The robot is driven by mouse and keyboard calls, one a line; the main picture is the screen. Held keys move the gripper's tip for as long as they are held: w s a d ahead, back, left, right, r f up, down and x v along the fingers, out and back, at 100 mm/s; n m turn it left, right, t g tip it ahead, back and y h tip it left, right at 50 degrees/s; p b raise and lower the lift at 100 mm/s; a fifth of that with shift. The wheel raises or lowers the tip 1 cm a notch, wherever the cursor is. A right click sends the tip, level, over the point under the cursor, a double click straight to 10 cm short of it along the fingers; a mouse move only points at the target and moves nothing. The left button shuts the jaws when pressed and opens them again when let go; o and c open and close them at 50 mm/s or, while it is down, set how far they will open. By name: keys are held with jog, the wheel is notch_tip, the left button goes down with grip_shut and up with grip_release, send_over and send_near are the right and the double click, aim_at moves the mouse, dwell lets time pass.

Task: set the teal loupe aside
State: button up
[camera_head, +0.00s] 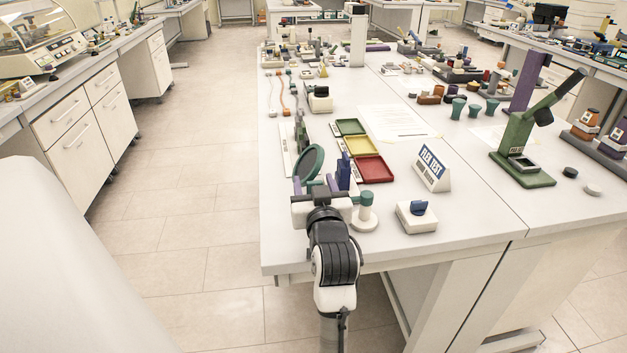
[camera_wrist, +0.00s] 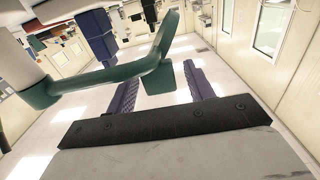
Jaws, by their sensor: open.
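The teal loupe (camera_head: 309,162) has a round rim at the table's front left. A teal arm runs from it toward a white post with a teal cap (camera_head: 366,200) on a round white base (camera_head: 364,222); my gripper partly hides this stretch. In the wrist view the teal loupe's rim (camera_wrist: 158,52) is nearly edge-on, and its arm crosses to the left. My gripper (camera_head: 320,178) is open at the loupe. In the wrist view the purple fingers of my gripper (camera_wrist: 160,76) stand apart with the teal rim showing between them. I cannot tell whether either finger touches it.
Green, yellow and red trays (camera_head: 370,169) lie just behind. A Flex Test sign (camera_head: 432,168) and a white block with a blue top (camera_head: 417,217) stand to the right. A green press stand (camera_head: 521,150) is farther right.

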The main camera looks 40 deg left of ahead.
jog(key=shift+c, duration=0.3)
grip_shut()
